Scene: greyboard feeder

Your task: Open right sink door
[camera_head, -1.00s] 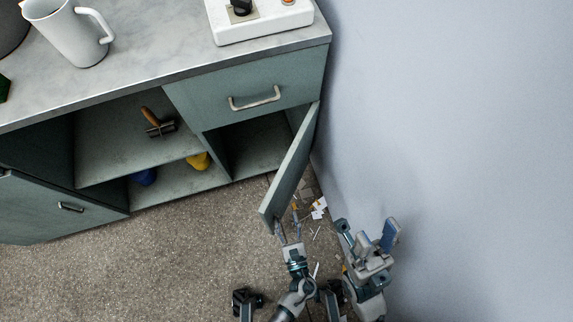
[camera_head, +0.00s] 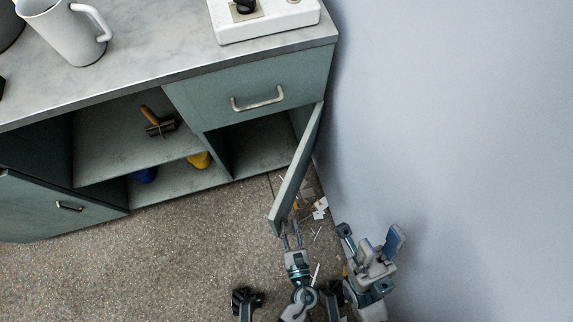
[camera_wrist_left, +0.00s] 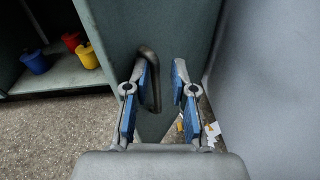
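The right sink door (camera_head: 294,178) is a green panel hinged at the cabinet's right side. It stands swung out toward the grey wall, with the compartment behind it exposed. My left gripper (camera_head: 291,236) is at the door's lower outer corner. In the left wrist view, its blue-padded fingers (camera_wrist_left: 160,82) are apart in front of the door's face (camera_wrist_left: 135,30). The door's dark curved handle (camera_wrist_left: 151,75) shows between them, close to the left finger; contact is unclear. My right gripper (camera_head: 370,245) is beside the wall, fingers spread and empty, apart from the door.
The grey wall (camera_head: 450,120) is close on the right. Scattered litter (camera_head: 319,208) lies on the floor between door and wall. A drawer (camera_head: 250,90) is above the compartment. The left door (camera_head: 50,205) stands open. Floor at left (camera_head: 150,270) is clear.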

